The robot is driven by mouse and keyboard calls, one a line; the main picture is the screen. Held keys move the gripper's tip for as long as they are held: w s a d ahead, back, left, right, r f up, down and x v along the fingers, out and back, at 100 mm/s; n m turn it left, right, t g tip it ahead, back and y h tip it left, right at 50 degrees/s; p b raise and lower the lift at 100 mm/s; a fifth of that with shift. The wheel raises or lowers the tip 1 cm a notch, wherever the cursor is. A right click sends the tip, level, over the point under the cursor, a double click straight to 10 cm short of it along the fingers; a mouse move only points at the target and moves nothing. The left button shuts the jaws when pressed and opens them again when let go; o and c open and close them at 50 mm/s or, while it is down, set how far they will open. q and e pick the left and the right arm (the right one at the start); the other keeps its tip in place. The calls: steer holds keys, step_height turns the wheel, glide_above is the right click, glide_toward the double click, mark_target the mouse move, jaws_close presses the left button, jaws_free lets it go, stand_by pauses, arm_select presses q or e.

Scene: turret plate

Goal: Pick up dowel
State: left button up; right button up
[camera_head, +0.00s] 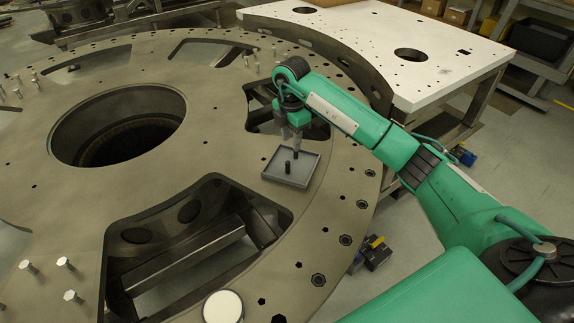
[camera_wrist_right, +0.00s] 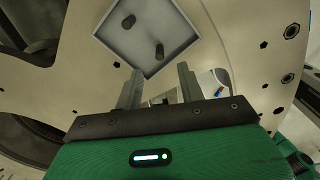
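Two short dark dowels stand in a shallow grey square tray (camera_head: 306,171) on the turret plate. In the head view, one dowel (camera_head: 287,167) stands clear and the other (camera_head: 295,155) is just under the fingertips. My right gripper (camera_head: 296,144) hangs above the tray's far part. In the right wrist view the tray (camera_wrist_right: 146,62) is ahead of the fingers, with a near dowel (camera_wrist_right: 160,51) and a farther one (camera_wrist_right: 129,20). The right gripper (camera_wrist_right: 160,74) is open, its two fingers apart with nothing between them. My left gripper is not in view.
The tray rests on the large metal turret plate (camera_head: 220,130), which has bolt holes and wide cut-outs, one near the tray (camera_head: 262,110). Bolts stand at the plate's left. A white round disc (camera_head: 223,307) is at the front. A white-topped table (camera_head: 375,40) stands behind.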

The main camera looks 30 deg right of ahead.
mark_target(288, 162)
step_height(288, 162, down, 4)
steer(key=shift+a+f+p, duration=0.1)
steer(key=shift+f+p, duration=0.05)
steer(key=shift+p, duration=0.2)
steer(key=f+p, duration=0.1)
steer(key=f, duration=0.1)
steer(key=a+f+p, duration=0.1)
steer(key=f, duration=0.1)
steer(key=shift+d+f, duration=0.1)
steer(key=shift+f, duration=0.55)
jaws_close()
